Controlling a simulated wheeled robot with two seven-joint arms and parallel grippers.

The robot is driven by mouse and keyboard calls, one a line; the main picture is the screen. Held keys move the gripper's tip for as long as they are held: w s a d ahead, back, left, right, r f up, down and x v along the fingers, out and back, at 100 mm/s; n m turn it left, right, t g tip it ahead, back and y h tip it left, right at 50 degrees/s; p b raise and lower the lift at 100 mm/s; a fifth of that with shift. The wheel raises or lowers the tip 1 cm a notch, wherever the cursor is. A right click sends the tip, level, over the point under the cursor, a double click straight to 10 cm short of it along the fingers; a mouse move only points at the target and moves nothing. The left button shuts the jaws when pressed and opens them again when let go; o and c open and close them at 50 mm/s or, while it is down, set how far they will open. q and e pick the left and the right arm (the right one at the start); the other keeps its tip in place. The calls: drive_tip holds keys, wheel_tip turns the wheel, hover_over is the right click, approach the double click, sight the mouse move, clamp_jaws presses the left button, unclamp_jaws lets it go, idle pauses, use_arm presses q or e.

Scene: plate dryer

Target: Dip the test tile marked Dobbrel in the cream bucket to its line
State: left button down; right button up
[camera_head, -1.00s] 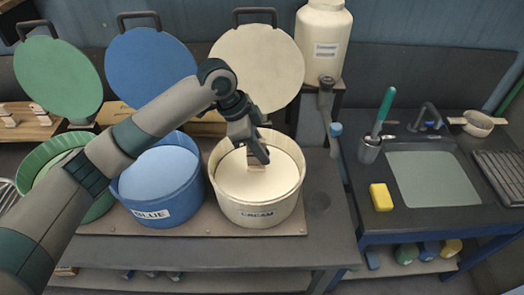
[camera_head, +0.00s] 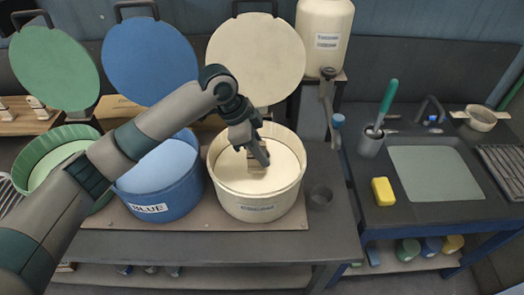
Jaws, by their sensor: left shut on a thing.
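The cream bucket (camera_head: 257,207) stands on the bench, open, with pale cream glaze inside. My left gripper (camera_head: 260,160) reaches down into the mouth of the bucket, over the glaze. It is shut on a small tan tile (camera_head: 256,168), which hangs below the fingers at the glaze surface. Its lower end meets the glaze; how deep it sits I cannot tell. No marking or line on the tile can be read. My right gripper is not in view.
A blue bucket (camera_head: 161,190) and a green bucket (camera_head: 38,146) stand to the left, under my left arm. Raised lids stand behind the buckets. A sink (camera_head: 434,172) and yellow sponge (camera_head: 383,191) are farther right.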

use_arm(q)
drive_tip(key=shift+f+b, duration=0.4)
drive_tip(key=shift+f, duration=0.85)
drive_tip(key=shift+f+b, duration=0.3)
drive_tip(key=shift+f, duration=0.6)
drive_tip(key=shift+f+b, duration=0.7)
drive_tip(key=shift+f, duration=1.35)
drive_tip(key=shift+f, duration=0.4)
drive_tip(key=shift+r+p, duration=0.1)
drive_tip(key=shift+p, duration=0.2)
